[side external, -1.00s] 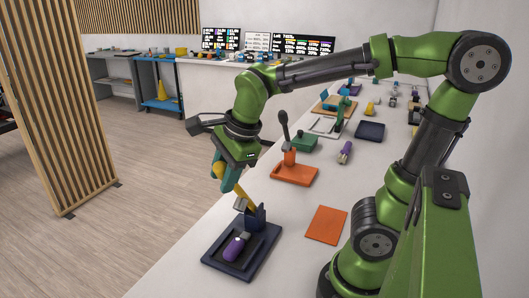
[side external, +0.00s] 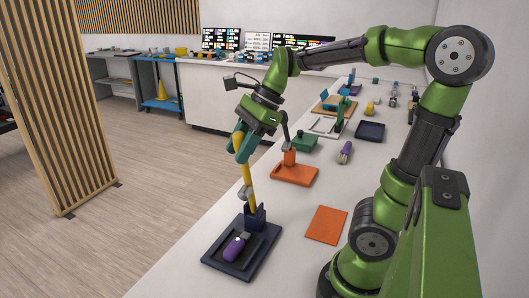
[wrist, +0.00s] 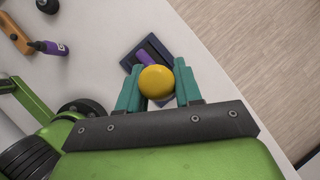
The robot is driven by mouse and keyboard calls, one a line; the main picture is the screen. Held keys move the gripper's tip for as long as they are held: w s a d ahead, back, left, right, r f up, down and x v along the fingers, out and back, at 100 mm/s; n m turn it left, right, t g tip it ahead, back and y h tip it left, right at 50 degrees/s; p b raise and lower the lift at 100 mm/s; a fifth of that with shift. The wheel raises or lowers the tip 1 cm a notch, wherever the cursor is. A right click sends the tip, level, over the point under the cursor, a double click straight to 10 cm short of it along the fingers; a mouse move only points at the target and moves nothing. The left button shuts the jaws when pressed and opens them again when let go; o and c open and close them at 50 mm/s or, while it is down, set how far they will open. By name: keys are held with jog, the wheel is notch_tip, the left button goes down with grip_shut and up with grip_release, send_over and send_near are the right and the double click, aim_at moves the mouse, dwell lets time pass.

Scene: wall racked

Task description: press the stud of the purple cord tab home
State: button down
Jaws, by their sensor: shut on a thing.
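My gripper (side external: 241,146) has its teal fingers shut on a yellow-handled tool (side external: 248,176). The tool stands nearly upright, with a grey metal part (side external: 246,192) near its lower end. That end is at the navy upright block (side external: 257,217); I cannot tell whether it touches. The purple cord tab (side external: 235,248) lies in the navy tray (side external: 216,257) in front of the block; its stud is too small to make out. In the wrist view the tool's round yellow end (wrist: 156,82) sits between the fingers and partly covers the purple tab (wrist: 144,57).
An orange lever stand (side external: 293,174) is behind the tray. A flat orange plate (side external: 326,225) lies to the right. Another purple-bodied item (side external: 345,153), a green block (side external: 305,142) and a dark tray (side external: 370,131) are farther back. Bare tabletop surrounds the navy tray.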

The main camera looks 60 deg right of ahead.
jog(key=c, duration=0.8)
grip_release()
jog(key=shift+r, duration=0.1)
jog(key=v, duration=1.6)
jog(key=shift+s+d+r, duration=0.1)
jog(key=shift+s+r, duration=0.05)
jog(key=shift+r, duration=0.15)
jog(key=a+f+n+t+h, duration=0.1)
jog(key=a+f+n, duration=0.3)
jog(key=f+n, duration=0.1)
jog(key=a+f+n+t, duration=0.1)
jog(key=a+f+n, duration=0.4)
jog(key=n, duration=0.3)
jog(key=a+f+n+t+h, duration=0.1)
jog(key=a+f+n, duration=0.4)
jog(key=f+n, duration=0.1)
jog(key=shift+s+f+n+h, duration=0.2)
jog(key=shift+s+n+h, duration=0.1)
jog(key=shift+n, duration=0.3)
